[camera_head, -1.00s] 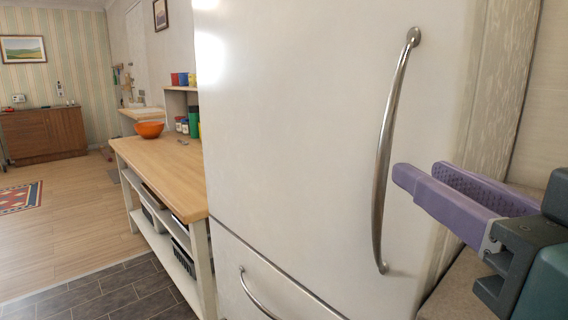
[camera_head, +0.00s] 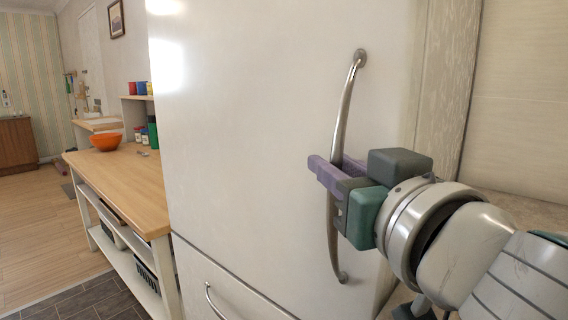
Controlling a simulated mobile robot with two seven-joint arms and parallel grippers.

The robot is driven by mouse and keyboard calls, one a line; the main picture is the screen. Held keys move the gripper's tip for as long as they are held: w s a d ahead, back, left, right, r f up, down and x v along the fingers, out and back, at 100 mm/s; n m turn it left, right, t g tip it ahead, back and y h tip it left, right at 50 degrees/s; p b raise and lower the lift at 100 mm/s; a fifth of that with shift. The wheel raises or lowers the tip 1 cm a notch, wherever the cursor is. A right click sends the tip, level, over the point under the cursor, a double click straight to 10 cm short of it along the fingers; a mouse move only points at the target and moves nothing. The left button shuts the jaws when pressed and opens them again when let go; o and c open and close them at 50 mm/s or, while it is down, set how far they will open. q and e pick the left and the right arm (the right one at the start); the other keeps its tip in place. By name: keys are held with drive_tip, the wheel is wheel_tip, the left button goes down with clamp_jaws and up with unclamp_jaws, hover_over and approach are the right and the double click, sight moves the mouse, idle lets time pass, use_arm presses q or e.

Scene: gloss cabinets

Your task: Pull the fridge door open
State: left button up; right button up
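The fridge door (camera_head: 250,130) is a large white panel and looks shut. Its long curved metal handle (camera_head: 343,100) runs upright near the door's right side. My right gripper (camera_head: 328,172), with purple fingers, is at the middle of the handle, coming from the right. The fingers reach past the handle on its left side, and the bar passes behind or between them. The gripper body hides part of the bar, so I cannot tell whether the fingers are closed on it. My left gripper is not in view.
A lower drawer (camera_head: 215,275) with its own metal handle (camera_head: 212,298) sits below the door. A wooden-topped counter (camera_head: 120,185) with an orange bowl (camera_head: 106,141) stands to the left. The floor (camera_head: 40,225) farther left is clear. A wall (camera_head: 520,100) is close on the right.

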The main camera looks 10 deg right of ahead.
clamp_jaws()
idle(1.2)
